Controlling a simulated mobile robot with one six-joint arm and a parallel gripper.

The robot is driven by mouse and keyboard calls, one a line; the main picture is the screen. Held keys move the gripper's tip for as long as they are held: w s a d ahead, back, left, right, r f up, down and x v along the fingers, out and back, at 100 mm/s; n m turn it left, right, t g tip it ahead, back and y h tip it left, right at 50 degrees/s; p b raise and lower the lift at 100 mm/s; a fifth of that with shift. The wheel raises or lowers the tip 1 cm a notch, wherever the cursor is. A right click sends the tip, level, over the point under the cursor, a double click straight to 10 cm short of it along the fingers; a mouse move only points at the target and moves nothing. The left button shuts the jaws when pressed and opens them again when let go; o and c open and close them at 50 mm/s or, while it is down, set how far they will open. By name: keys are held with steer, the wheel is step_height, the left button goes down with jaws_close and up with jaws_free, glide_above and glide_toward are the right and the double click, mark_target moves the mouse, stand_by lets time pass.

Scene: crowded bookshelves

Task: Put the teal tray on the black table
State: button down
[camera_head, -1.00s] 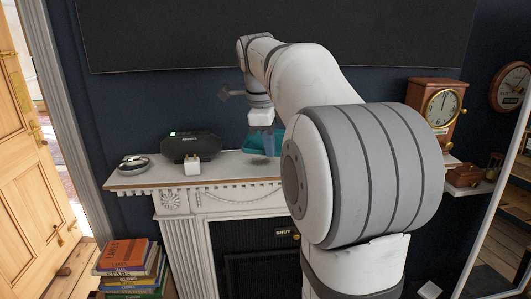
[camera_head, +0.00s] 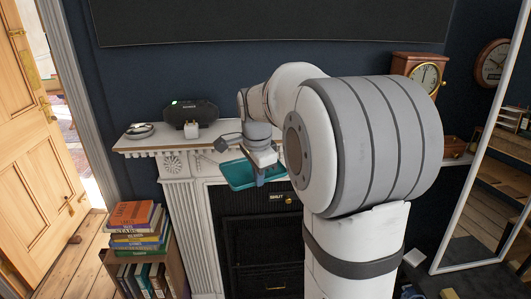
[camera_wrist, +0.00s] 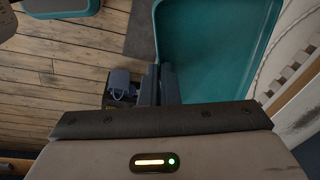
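The teal tray (camera_head: 238,174) hangs in front of the white mantelpiece, a little below its shelf top, in the head view. My gripper (camera_head: 262,174) is at its right side, fingers pointing down. In the wrist view the tray (camera_wrist: 215,45) fills the upper middle, and my gripper's dark fingers (camera_wrist: 163,84) are closed together on its near left edge. The tray looks empty where it shows. Part of it is hidden behind my gripper. I cannot make out a black table in either view.
Books (camera_head: 137,225) are stacked on a crate at lower left. Wooden floor (camera_wrist: 65,60) shows beside the tray.

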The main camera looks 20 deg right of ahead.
steer(key=a+f+n+y, duration=0.1)
steer(key=a+f+n, duration=0.2)
steer(key=f+n, duration=0.5)
steer(key=a+f+n+y, duration=0.1)
steer(key=a+f+n, duration=0.2)
steer(key=f, duration=1.9)
steer(key=n, duration=0.5)
steer(key=shift+s+a+n, duration=0.25)
steer(key=shift+a+n, duration=0.05)
